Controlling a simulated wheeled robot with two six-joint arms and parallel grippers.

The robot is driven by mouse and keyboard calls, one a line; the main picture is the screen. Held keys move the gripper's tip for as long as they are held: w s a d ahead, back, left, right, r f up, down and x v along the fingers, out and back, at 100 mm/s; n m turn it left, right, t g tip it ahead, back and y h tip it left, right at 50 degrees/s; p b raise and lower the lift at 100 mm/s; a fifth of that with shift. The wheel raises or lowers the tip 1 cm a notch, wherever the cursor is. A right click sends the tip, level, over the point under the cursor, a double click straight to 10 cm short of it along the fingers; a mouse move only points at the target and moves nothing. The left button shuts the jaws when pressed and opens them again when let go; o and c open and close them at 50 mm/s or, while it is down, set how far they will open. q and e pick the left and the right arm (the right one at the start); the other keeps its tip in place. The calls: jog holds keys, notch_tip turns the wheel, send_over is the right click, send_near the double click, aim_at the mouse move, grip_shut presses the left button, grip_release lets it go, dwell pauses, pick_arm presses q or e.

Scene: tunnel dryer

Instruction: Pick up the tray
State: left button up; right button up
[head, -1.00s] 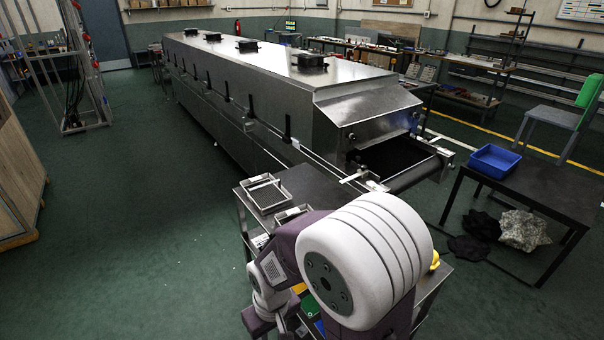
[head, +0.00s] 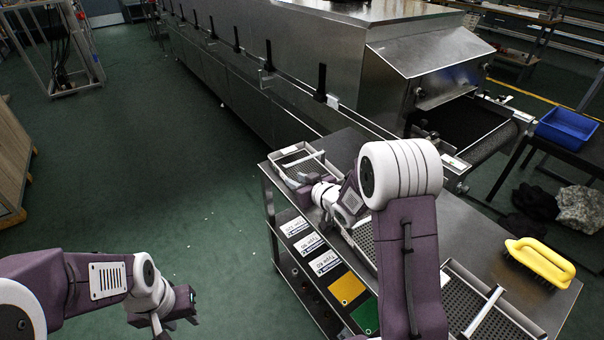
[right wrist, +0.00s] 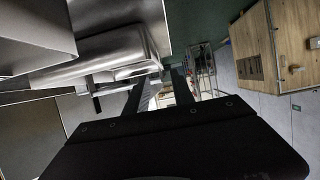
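Several perforated metal trays with crossbars lie on the metal cart. One tray (head: 302,158) is at the cart's far left corner. Another tray (head: 362,238) is mostly hidden behind my right arm. A third tray (head: 492,312) is at the near right, cut by the picture's lower edge. My right gripper (head: 302,182) is at the near edge of the far tray; whether it touches is unclear. In the right wrist view its two fingers (right wrist: 161,88) are apart with nothing seen between them. My left gripper (head: 180,312) hangs over the floor, left of the cart; its fingers are unclear.
A blue bin (head: 566,128) is at right. Green floor is clear at left.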

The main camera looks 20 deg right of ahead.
aim_at(284, 173)
jog(key=b+x, duration=0.1)
jog(key=x, duration=0.8)
jog(key=shift+d, duration=0.1)
jog(key=shift+r, duration=0.15)
jog(key=shift+c, duration=1.3)
grip_shut()
